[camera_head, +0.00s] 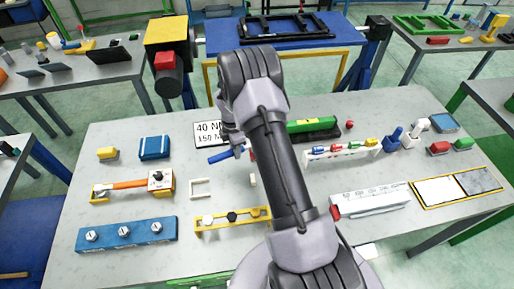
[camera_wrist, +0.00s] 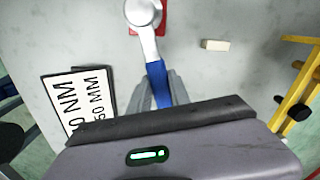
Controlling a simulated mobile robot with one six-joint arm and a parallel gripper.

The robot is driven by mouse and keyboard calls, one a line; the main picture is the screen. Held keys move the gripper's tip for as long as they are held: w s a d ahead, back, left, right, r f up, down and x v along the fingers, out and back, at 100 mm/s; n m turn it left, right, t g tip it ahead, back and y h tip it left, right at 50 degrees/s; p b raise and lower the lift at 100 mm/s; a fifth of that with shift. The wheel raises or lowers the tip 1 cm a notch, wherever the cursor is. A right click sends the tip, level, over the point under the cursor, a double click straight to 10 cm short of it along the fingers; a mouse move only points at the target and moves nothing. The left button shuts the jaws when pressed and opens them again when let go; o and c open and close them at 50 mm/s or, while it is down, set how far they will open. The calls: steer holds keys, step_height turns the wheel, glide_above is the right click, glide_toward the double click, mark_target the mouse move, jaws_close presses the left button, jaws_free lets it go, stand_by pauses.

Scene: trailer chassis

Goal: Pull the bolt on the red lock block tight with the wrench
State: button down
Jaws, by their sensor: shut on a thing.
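My gripper (camera_wrist: 160,88) is shut on the blue handle of the wrench (camera_wrist: 157,74), with a grey finger on each side. In the head view my gripper (camera_head: 234,143) is above the middle of the table, and the wrench's blue handle end (camera_head: 220,156) sticks out to its left. The wrench's pale round head (camera_wrist: 143,11) is at the top of the wrist view, over the red lock block (camera_wrist: 134,31). My arm hides most of the block in the head view.
A torque sign (camera_head: 209,133) lies behind my gripper, left of the block. A small white block (camera_wrist: 215,45) lies nearby. A yellow rail with bolts (camera_head: 232,219) is nearer the front. A green level (camera_head: 312,126) and a white rack (camera_head: 343,151) stand right of my arm.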

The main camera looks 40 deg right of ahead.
steer(key=shift+r+p, duration=0.6)
steer(key=shift+p, duration=0.35)
steer(key=shift+s+r+p, duration=0.15)
steer(key=shift+r+p, duration=0.4)
steer(key=shift+r, duration=0.35)
steer(key=shift+r+p, duration=0.6)
steer(key=shift+r, duration=0.3)
